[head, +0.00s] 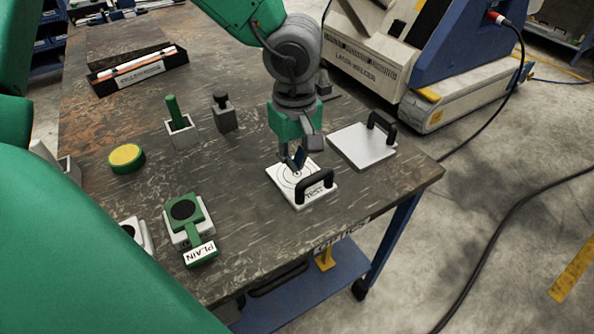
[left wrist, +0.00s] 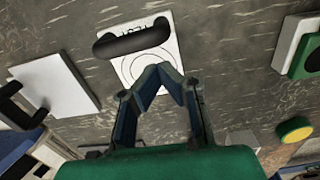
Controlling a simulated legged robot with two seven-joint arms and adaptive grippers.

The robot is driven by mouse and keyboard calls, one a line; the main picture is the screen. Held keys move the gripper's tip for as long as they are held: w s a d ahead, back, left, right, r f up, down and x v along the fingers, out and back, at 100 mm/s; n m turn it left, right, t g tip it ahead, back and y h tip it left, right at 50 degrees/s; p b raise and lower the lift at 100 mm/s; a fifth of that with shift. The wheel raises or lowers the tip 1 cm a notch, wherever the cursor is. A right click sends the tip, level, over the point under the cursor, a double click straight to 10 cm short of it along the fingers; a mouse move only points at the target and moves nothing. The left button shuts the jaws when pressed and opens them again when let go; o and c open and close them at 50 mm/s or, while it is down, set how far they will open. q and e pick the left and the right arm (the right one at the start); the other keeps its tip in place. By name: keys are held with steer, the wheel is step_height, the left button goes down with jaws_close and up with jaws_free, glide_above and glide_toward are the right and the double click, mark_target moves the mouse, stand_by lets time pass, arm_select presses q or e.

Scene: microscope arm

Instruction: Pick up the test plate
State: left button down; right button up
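The test plate (head: 293,187) is a white square with a ring target, a black handle and the word TEST, lying flat near the table's front edge. In the left wrist view the plate (left wrist: 131,70) lies ahead of the fingers, with its handle (left wrist: 132,40) across its far part. My left gripper (head: 293,161) hangs above the target, behind the handle in the head view, and does not grip it. In the left wrist view its fingertips (left wrist: 160,72) come together with nothing seen between them. My right gripper is not in view.
A green PLAIN piece (head: 188,225) on a white block stands to the left. A yellow-topped green puck (head: 126,157), small blocks and a black tray (head: 138,72) stand farther back. Bare tabletop surrounds the test plate's left side.

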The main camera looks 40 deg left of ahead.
arm_select(q)
step_height(320, 180, up, 3)
steer(key=shift+f, duration=0.15)
steer(key=shift+c, duration=2.3)
jaws_free()
